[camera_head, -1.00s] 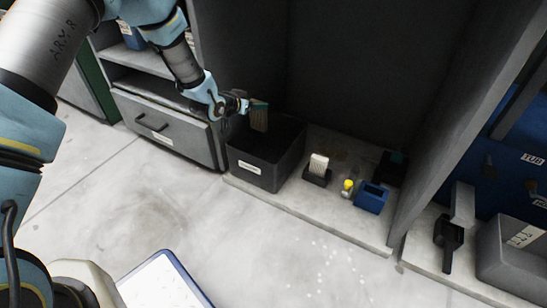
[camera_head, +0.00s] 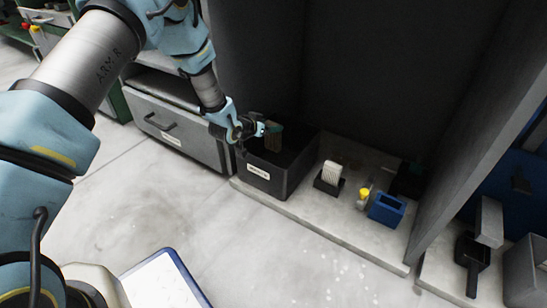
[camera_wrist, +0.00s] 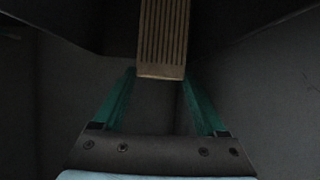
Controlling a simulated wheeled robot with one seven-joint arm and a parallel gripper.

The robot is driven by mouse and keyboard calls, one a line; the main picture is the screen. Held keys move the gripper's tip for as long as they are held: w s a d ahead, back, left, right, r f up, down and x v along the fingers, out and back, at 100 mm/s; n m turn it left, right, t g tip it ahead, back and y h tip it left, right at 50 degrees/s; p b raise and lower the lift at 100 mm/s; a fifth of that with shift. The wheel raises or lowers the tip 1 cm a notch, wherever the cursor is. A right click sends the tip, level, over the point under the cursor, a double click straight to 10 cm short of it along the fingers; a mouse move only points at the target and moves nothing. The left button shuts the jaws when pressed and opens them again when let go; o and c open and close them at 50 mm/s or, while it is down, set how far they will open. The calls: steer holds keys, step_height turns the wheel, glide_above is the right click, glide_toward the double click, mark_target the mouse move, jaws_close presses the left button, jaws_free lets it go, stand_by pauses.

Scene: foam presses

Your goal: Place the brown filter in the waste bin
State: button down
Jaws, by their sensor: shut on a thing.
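The brown filter (camera_wrist: 163,38) is a ribbed, flat piece at the top middle of the wrist view, between the ends of my green fingers. My gripper (camera_head: 268,128) is shut on it. In the head view the brown filter (camera_head: 275,141) hangs at the mouth of the waste bin, its lower end at or below the rim. The waste bin (camera_head: 268,173) is a dark open box with a white label on its front. The wrist view shows dark walls around the fingers. The bin's floor is hidden in the head view.
Right of the bin, a white ribbed filter in a black holder (camera_head: 329,180), a yellow-capped item (camera_head: 363,197) and a blue box (camera_head: 386,210) stand on the ledge. A grey drawer cabinet (camera_head: 178,136) is close on the left. A dark panel stands behind the bin.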

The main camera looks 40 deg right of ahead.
step_height(320, 180, down, 8)
steer(key=b, duration=0.3)
steer(key=shift+f+b, duration=0.15)
steer(key=shift+b, duration=0.2)
jaws_free()
steer(key=shift+a+r, duration=0.1)
steer(key=shift+r, duration=0.15)
steer(key=p, duration=0.5)
glide_toward(271, 143)
steer(key=shift+v, duration=1.7)
steer(key=shift+f, duration=0.1)
